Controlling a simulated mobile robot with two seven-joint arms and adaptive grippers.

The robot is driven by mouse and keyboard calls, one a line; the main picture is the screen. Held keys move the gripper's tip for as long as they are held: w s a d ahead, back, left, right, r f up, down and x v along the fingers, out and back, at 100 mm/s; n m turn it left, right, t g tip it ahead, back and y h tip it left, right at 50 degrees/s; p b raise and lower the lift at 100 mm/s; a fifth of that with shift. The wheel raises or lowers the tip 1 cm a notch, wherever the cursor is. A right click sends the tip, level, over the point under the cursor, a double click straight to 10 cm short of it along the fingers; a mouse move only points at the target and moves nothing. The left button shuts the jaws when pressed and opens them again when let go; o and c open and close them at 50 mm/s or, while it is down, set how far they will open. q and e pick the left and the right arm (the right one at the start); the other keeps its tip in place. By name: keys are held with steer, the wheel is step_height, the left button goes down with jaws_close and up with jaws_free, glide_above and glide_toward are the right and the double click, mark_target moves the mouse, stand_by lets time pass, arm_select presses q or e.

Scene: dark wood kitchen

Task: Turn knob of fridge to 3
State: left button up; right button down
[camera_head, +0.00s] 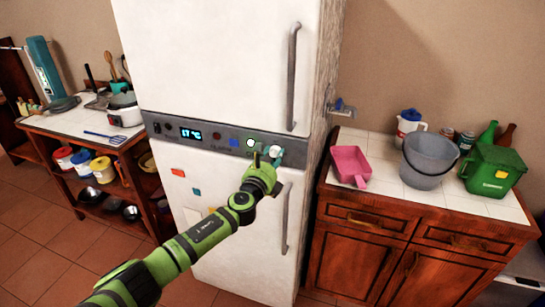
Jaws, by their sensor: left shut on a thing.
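The white fridge (222,62) stands in the middle with a grey control panel (217,139) across it. The panel has a lit display (191,134) that seems to read 17 °C. The knob's pointer and number marks are too small or hidden to read. My right gripper is not in view.
Two vertical handles, upper (292,75) and lower (285,220), stand out near the knob. A right counter (400,190) holds a pink scoop (350,165), grey bucket (428,164) and green bin (492,170). A cluttered shelf unit stands left. Tiled floor (35,245) is open at lower left.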

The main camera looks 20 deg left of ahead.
arm_select(q)
steer(key=shift+a+r, duration=0.1)
steer(key=shift+r, duration=0.15)
steer(key=o, duration=1.1)
steer(key=shift+o, duration=0.2)
steer(key=shift+f, duration=0.1)
steer(key=shift+s+f, duration=0.15)
steer(key=shift+s, duration=0.3)
steer(key=s, duration=1.1)
steer(key=shift+a, duration=0.2)
